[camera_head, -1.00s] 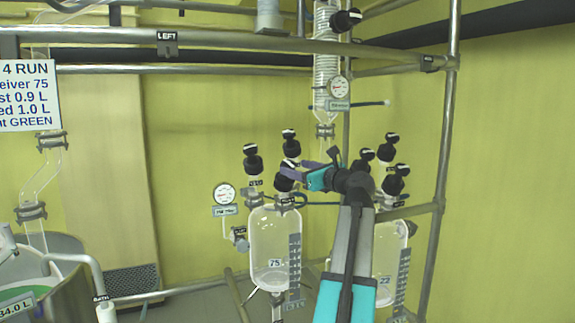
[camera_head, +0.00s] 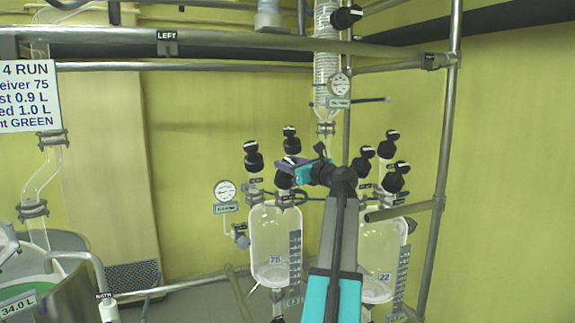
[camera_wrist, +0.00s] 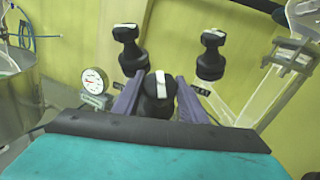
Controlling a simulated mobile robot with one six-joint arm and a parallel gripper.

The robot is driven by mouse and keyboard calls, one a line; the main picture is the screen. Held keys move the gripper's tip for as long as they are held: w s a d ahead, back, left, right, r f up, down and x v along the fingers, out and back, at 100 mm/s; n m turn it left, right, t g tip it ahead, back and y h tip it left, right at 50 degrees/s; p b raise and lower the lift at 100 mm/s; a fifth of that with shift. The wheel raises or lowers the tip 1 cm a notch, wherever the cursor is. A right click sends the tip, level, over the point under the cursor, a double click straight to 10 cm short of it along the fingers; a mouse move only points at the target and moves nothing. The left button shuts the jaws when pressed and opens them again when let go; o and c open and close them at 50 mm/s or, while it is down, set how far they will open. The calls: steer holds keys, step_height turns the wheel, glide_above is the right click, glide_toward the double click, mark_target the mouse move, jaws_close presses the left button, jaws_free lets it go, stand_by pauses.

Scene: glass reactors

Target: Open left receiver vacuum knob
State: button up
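The left receiver (camera_head: 275,248), a clear glass vessel marked 75, has several black knobs with white marks on top. They are a left knob (camera_head: 251,160), a back knob (camera_head: 290,135) and a front knob (camera_head: 284,179). My gripper (camera_head: 287,163) is at the front knob and hides part of it. In the wrist view, the front knob (camera_wrist: 158,98) stands between the two purple fingers of my gripper (camera_wrist: 161,88), which are apart on either side of it. I cannot tell whether they touch it. The left (camera_wrist: 129,48) and back (camera_wrist: 211,55) knobs stand beyond. Knob labels are unreadable.
A right receiver (camera_head: 382,260) marked 22, with its own black knobs (camera_head: 396,178), stands close by on the right. A pressure gauge (camera_head: 225,190) is left of the left receiver. Metal frame pipes (camera_head: 443,150) and a glass condenser (camera_head: 326,75) surround the space.

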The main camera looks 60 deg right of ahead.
steer(key=shift+c, duration=1.2)
steer(key=shift+a+f, duration=0.1)
steer(key=shift+a, duration=0.05)
steer(key=shift+r+n+y, duration=0.35)
steer(key=shift+n+y, duration=0.05)
steer(key=shift+y, duration=0.1)
steer(key=shift+d+n+t+y, duration=0.25)
steer(key=shift+n+t+y, duration=0.05)
steer(key=shift+n+y, duration=0.3)
steer(key=shift+d+r+n+y, duration=0.1)
steer(key=shift+n+y, duration=1)
steer(key=shift+n, duration=0.1)
steer(key=n+y+p, duration=0.1)
steer(key=n+y, duration=0.2)
steer(key=shift+n+y, duration=0.4)
steer(key=shift+n+g+y, duration=0.6)
steer(key=shift+n, duration=0.1)
